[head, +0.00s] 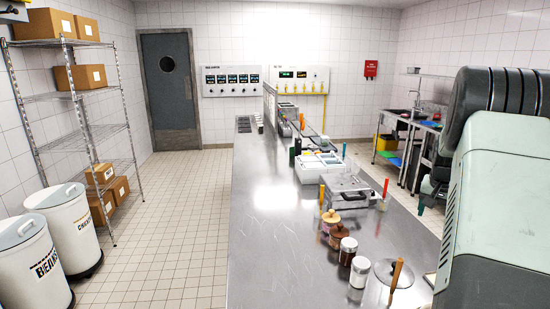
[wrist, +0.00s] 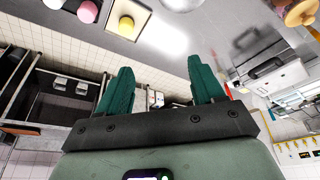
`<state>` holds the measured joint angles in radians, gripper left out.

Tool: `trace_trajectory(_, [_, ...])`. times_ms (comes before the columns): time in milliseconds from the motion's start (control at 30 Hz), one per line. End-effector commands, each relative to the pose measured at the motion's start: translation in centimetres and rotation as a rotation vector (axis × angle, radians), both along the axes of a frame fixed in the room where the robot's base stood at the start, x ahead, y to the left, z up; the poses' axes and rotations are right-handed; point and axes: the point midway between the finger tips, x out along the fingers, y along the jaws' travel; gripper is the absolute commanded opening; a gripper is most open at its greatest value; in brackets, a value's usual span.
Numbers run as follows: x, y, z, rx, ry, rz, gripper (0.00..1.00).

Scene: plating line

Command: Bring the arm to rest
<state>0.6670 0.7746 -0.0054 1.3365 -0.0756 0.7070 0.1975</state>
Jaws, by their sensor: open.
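My gripper (wrist: 160,78) shows in the wrist view with its two green fingers spread wide apart. Nothing is held between them. In the head view my arm fills the right side, and its pale green housing hides much of what is behind it. I cannot clearly make out the gripper there. In the wrist view the steel counter lies along the top, beyond the fingertips, and the fingers appear clear of it.
The long steel counter (head: 262,240) holds jars with wooden lids (head: 328,220), shaker jars (head: 359,272), a round lid with a wooden handle (head: 394,280) and white trays (head: 320,166). Its left side is bare. Bins (head: 70,228) and a wire shelf (head: 95,130) stand left, across open floor.

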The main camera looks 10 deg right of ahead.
Motion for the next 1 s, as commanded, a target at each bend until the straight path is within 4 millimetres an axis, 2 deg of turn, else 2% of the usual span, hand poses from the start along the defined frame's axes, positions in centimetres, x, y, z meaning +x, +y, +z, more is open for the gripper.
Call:
trace_trajectory(33, [0.4,2.9,3.3,-0.015,-0.013,0.048,0.67])
trace_trajectory(200, [-0.8,11.7,11.1,-0.046,-0.046,0.19,0.67])
trace_trajectory(367, [-4.1,19.7,16.6,-0.065,-0.085,0.319,0.67])
trace_trajectory(500, [-8.5,26.0,19.9,-0.074,-0.124,0.434,0.67])
trace_trajectory(600, [-12.2,30.0,21.2,-0.075,-0.155,0.516,0.67])
trace_trajectory(733, [-17.4,34.3,21.7,-0.07,-0.197,0.626,0.67])
trace_trajectory(800, [-20.2,36.2,21.5,-0.066,-0.22,0.683,0.67])
trace_trajectory(1000, [-26.7,40.0,19.8,-0.059,-0.214,0.812,0.67])
